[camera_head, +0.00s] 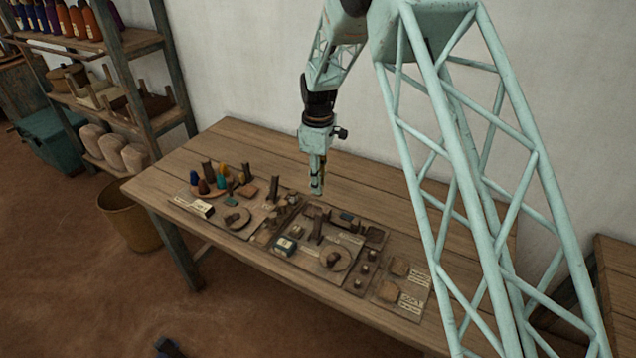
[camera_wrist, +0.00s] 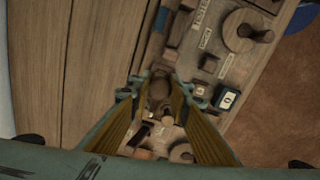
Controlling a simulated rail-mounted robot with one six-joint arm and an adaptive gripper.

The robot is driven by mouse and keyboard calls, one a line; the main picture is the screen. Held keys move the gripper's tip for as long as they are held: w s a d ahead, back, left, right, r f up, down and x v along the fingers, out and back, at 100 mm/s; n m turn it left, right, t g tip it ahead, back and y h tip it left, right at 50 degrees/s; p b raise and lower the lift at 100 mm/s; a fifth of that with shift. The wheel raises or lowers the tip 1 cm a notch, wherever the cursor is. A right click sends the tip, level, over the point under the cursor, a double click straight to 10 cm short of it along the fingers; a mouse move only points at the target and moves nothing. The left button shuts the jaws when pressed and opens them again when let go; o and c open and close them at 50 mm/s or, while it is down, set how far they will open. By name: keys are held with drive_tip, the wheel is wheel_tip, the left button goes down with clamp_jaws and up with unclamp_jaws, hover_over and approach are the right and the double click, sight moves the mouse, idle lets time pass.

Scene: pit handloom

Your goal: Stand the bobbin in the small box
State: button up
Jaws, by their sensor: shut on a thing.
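My gripper (camera_head: 317,188) points down above the back of the wooden table, over its bare planks near the laid-out boards. In the wrist view my gripper (camera_wrist: 160,88) has its two long yellow-lined fingers around a small brown piece, the bobbin (camera_wrist: 158,90), which shows between the fingertips. Its lower end and exact tilt are hard to make out. In the head view the fingers mostly hide it. A small dark open box (camera_head: 375,236) sits on the right-hand board, to the right of my gripper and nearer the front; I cannot tell surely that it is the small box.
The table (camera_head: 240,135) holds boards with labels, round wooden discs, blocks and several coloured cones (camera_head: 204,186). Upright posts stand among the pieces. The back strip of the table is clear. A shelf (camera_head: 125,100) stands left.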

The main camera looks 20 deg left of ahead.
drive_tip(key=w+d+f+m+b, duration=0.15)
drive_tip(key=d+m+b, duration=0.5)
drive_tip(key=d, duration=1.85)
drive_tip(key=s+d+f+m, duration=0.1)
drive_tip(key=s+d+m, duration=0.2)
drive_tip(key=d, duration=0.7)
drive_tip(key=s+d+m, duration=0.4)
drive_tip(key=d+m, duration=0.4)
drive_tip(key=d, duration=0.2)
drive_tip(key=shift+s+d+f+b, duration=0.2)
drive_tip(key=shift+d+f+b, duration=0.1)
drive_tip(key=shift+f+b, duration=0.15)
drive_tip(key=shift+d, duration=0.2)
